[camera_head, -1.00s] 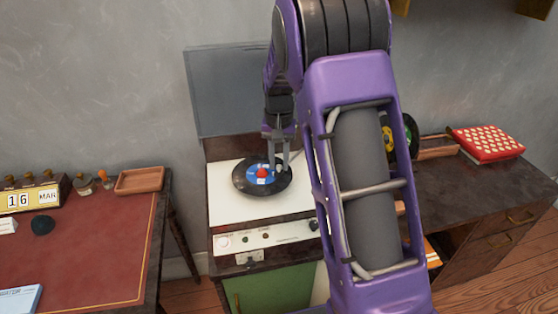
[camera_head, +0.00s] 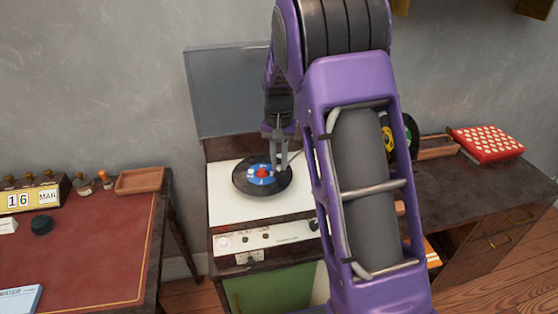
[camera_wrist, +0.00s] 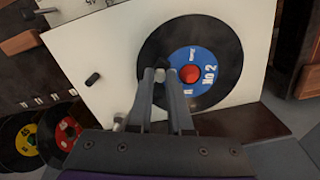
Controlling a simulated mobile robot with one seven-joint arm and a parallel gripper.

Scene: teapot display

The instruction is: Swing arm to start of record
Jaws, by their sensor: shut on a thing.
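The record player (camera_head: 222,208) has a white top and a raised lid (camera_head: 225,90). A black record (camera_head: 243,188) with a blue label and red centre lies on it. The record also fills the middle of the wrist view (camera_wrist: 222,82). My gripper (camera_head: 279,168) is over the record's right part. In the wrist view, my gripper (camera_wrist: 160,75) is shut on a small pale piece, apparently the head of the tonearm, beside the blue label. The tonearm (camera_head: 297,155) shows only in part as a thin grey rod; my arm hides the rest.
A red-topped desk (camera_head: 90,255) stands at the left with a wooden tray (camera_head: 140,181) and a date block (camera_head: 30,197). A dark cabinet (camera_head: 465,205) at the right bears a red spotted box (camera_head: 488,144) and records (camera_head: 410,132).

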